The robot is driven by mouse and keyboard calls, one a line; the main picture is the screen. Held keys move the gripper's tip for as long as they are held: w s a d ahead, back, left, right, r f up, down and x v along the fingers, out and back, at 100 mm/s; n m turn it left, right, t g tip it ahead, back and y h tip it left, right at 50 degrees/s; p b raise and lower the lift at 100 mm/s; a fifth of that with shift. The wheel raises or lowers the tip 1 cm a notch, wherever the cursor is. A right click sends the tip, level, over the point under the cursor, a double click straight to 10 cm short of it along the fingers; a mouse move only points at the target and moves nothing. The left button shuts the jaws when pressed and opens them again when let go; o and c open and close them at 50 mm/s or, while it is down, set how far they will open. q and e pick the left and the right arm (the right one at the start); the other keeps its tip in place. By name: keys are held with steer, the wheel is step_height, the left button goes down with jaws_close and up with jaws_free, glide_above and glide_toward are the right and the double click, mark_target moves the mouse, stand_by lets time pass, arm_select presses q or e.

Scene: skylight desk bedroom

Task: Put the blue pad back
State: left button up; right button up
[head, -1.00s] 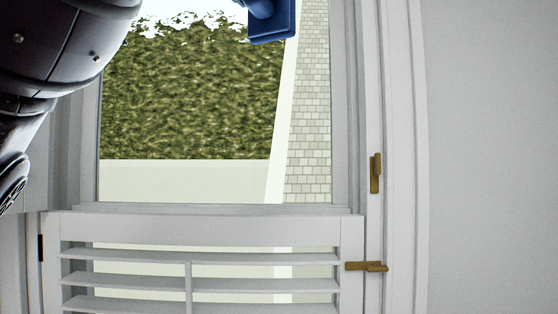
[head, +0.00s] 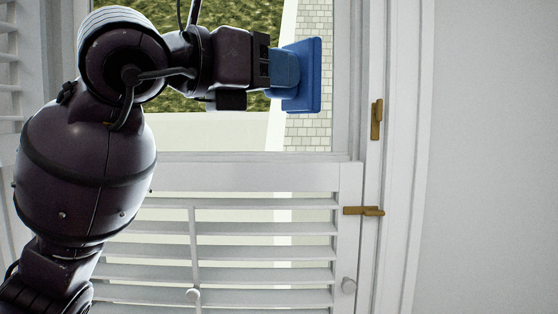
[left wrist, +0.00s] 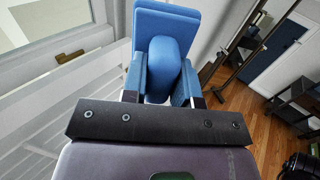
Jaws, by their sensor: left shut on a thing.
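The blue pad (head: 304,76) is in the upper middle of the head view, in front of the window pane. It has a flat blue plate and a rounded blue grip. My left gripper (head: 284,70) is shut on the grip, with the plate upright and facing right. In the left wrist view the blue pad (left wrist: 163,60) stands between the fingers of my left gripper (left wrist: 162,78), its plate beyond them. I cannot tell in these views whether the plate touches the glass. My right gripper is not in view.
The window frame (head: 350,100) has brass handles (head: 376,120) on its right side. White louvred shutters (head: 240,225) cover the lower part. A bare wall (head: 490,150) is at the right. The left wrist view shows wooden floor (left wrist: 245,110) and dark furniture (left wrist: 298,100).

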arm_select(q)
steer(key=w+a+f+n+t+y, duration=0.15)
steer(key=a+f, duration=0.25)
steer(key=f, duration=0.5)
steer(key=w+a+f, duration=0.2)
steer(key=a+f, duration=0.2)
steer(key=f, duration=0.5)
steer(key=w+a+f+n+t+y, duration=0.1)
steer(key=a+f, duration=0.3)
steer(key=f, duration=0.5)
steer(key=s+a+f+y, duration=0.1)
steer(key=s+a+f, duration=0.1)
steer(key=f, duration=0.5)
steer(key=s+a+f+n+t+y, duration=0.1)
steer(key=s+a+f, duration=0.1)
steer(key=f, duration=0.5)
steer(key=s+a+f+n+t+y, duration=0.1)
steer(key=a+f, duration=0.3)
steer(key=f, duration=0.4)
steer(key=shift+s, duration=0.9)
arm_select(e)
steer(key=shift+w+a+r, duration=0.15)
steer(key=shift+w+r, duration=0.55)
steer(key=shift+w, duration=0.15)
arm_select(q)
steer(key=shift+f, duration=0.1)
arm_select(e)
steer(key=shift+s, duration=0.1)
